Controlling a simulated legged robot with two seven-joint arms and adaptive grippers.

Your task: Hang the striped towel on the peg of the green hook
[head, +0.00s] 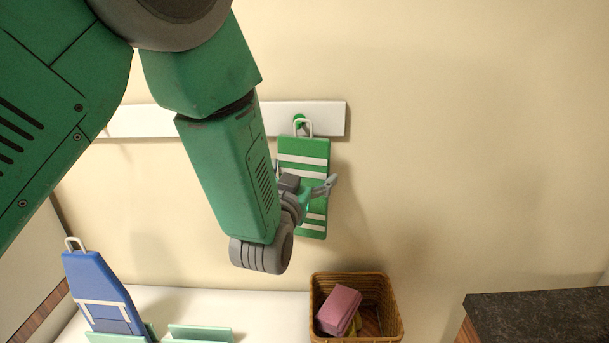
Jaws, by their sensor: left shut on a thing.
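The striped towel (315,228), green with white bands, hangs upright against the wall below the white rail (328,112). Its pale loop (310,128) is at the green hook (299,121) and overlaps it in the picture. I cannot tell whether the loop sits over the peg or just in front of it. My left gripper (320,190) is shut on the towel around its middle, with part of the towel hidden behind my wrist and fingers. My left forearm hides a middle part of the rail. My right gripper is out of view.
A wicker basket (393,312) with a pink folded thing (339,308) stands below the towel. A blue towel-like thing (95,283) with a pale loop stands in a mint-green holder (200,334) at lower left. A dark countertop (540,312) is at lower right. The wall right of the towel is clear.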

